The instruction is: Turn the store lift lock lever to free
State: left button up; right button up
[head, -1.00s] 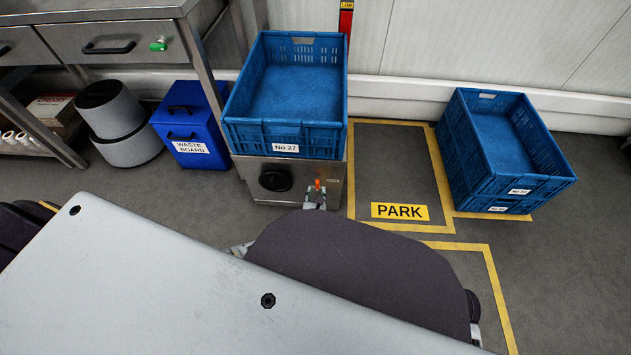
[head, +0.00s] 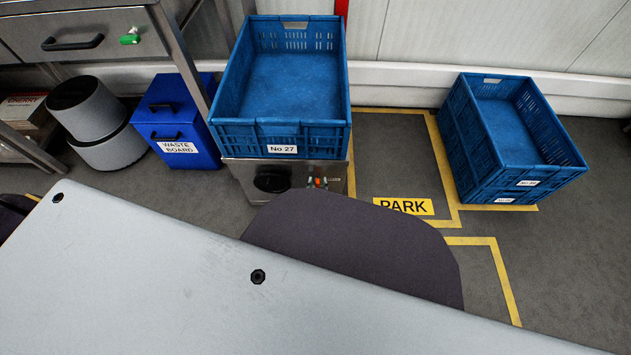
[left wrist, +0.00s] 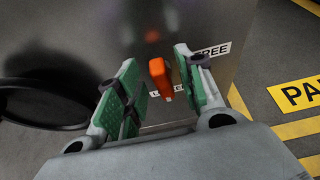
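The store lift (head: 240,180) is a steel box under a blue crate marked No 27. Its orange lock lever (left wrist: 160,78) is on the front face, small in the head view (head: 318,182). In the left wrist view a FREE label (left wrist: 213,51) is right of the lever, and a second label (left wrist: 165,91), partly hidden, is below it. My left gripper (left wrist: 158,90) is open, with one green-padded finger on each side of the lever. Gaps show on both sides, the right one narrow; contact is unclear. My right gripper is not in view.
Crate No 27 (head: 281,140) sits above the lever. A round black knob (head: 272,179) is left of it. A blue waste board bin (head: 178,148) stands left, near a steel bench (head: 85,20). The yellow-lined PARK bay (head: 403,206) is empty; stacked blue crates (head: 520,165) stand beyond it.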

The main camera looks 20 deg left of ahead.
pick_arm(q)
jog(key=shift+w+f, duration=0.1)
jog(key=shift+w, duration=0.1)
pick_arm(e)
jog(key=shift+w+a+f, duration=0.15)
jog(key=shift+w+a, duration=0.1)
pick_arm(q)
jog(key=shift+c, duration=0.4)
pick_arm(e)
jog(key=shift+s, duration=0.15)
pick_arm(q)
jog(key=shift+a, duration=0.1)
grip_shut()
